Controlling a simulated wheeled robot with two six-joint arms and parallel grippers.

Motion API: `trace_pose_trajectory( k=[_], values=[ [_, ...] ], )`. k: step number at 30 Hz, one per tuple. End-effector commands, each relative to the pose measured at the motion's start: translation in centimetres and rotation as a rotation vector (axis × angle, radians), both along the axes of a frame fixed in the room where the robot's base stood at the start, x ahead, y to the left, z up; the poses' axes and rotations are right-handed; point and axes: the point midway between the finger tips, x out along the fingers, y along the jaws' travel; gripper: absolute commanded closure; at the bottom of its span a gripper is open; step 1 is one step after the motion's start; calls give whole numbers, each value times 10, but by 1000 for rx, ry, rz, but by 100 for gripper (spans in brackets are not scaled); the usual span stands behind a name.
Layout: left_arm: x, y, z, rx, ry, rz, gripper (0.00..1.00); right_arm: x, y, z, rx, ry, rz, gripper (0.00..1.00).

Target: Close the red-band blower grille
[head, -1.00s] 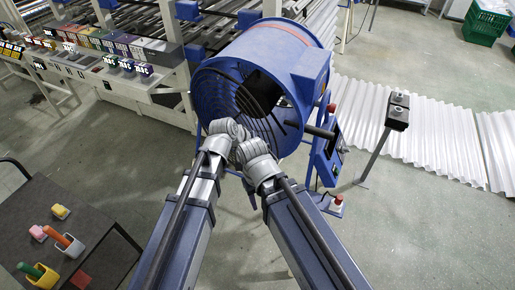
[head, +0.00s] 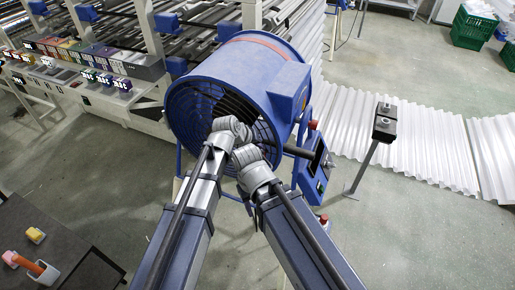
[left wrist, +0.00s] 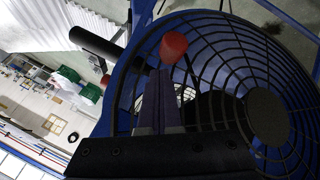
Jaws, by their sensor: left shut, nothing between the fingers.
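The blue blower drum (head: 228,80) stands in the middle of the head view, with a red band (head: 265,42) around its far end. Its dark round grille (head: 196,104) lies across or close to the front mouth; my arms partly hide it, so I cannot tell whether it is fully flush. The left wrist view shows the grille's rings and round hub (left wrist: 266,117) close up. My left gripper (left wrist: 160,78) is shut and empty, in front of the grille, with a red knob (left wrist: 173,46) just past its fingertips. My right wrist (head: 252,165) is beside it; its fingers are hidden.
A control box (head: 317,170) is mounted at the blower's right side. A black-topped post (head: 385,122) stands farther right, before white corrugated sheets (head: 430,140). A dark table (head: 50,245) is at lower left. The floor between is clear.

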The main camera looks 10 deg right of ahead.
Motion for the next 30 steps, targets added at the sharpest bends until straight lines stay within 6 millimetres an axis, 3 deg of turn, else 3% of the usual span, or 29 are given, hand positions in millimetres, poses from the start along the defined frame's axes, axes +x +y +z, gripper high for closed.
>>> trace_pose_trajectory(
  k=[8, 21, 30],
  values=[
    [-5, 5, 11, 1, 0, 0, 100, 0, 0, 11, 0, 0, -2, 50],
    [-27, 31, 59, 0, 0, 1, 100, 0, 0, 59, 2, -1, -11, 50],
    [-30, 35, 62, 0, 0, 0, 100, 0, 0, 62, 2, -1, -13, 50]
  ],
)
